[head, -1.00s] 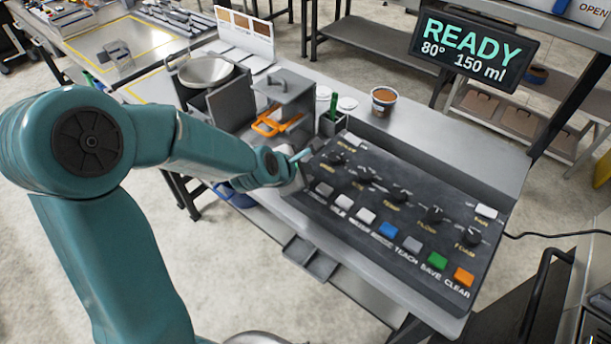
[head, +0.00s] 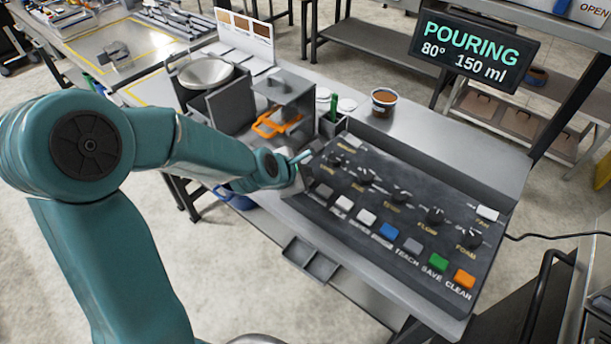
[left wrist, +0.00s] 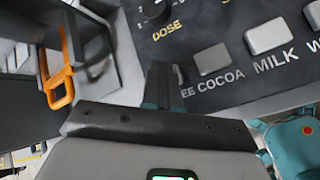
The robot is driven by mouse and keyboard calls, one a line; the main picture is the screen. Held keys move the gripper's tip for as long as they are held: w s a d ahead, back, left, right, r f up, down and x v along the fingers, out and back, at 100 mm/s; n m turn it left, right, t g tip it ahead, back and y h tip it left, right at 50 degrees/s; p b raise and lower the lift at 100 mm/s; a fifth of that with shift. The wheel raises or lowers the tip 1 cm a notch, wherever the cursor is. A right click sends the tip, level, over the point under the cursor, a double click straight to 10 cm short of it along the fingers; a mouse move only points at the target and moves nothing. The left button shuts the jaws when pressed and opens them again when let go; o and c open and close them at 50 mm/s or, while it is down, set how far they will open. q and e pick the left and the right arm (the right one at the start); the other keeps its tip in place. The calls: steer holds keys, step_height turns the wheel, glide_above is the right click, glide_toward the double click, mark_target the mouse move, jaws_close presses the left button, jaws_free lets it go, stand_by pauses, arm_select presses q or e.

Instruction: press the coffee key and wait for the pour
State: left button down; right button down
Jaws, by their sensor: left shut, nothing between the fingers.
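The black key panel (head: 440,215) slopes across the bench with a row of coloured keys. My left gripper (head: 300,158) is at the panel's left end, shut and empty. In the left wrist view its fingertips (left wrist: 161,78) are over the coffee key's place, left of the cocoa key (left wrist: 213,58). The coffee key is almost wholly hidden; only the end of its label, "EE", shows beside the fingers. I cannot tell whether the fingers touch it. The display (head: 472,52) reads "POURING", 80° and 150 ml.
A grey dispenser box with an orange handle (head: 276,124) stands left of the panel. A brown-filled cup (head: 383,102) stands behind the panel. The milk key (left wrist: 269,36) lies right of cocoa. A grey tray (head: 311,262) sticks out below the bench front.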

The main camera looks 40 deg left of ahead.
arm_select(q)
steer(key=shift+r+p, duration=0.4)
steer(key=shift+r, duration=0.35)
step_height(320, 180, up, 5)
steer(key=p, duration=0.4)
steer(key=shift+r+p, duration=0.1)
steer(key=shift+p, duration=0.25)
steer(key=shift+s, duration=0.1)
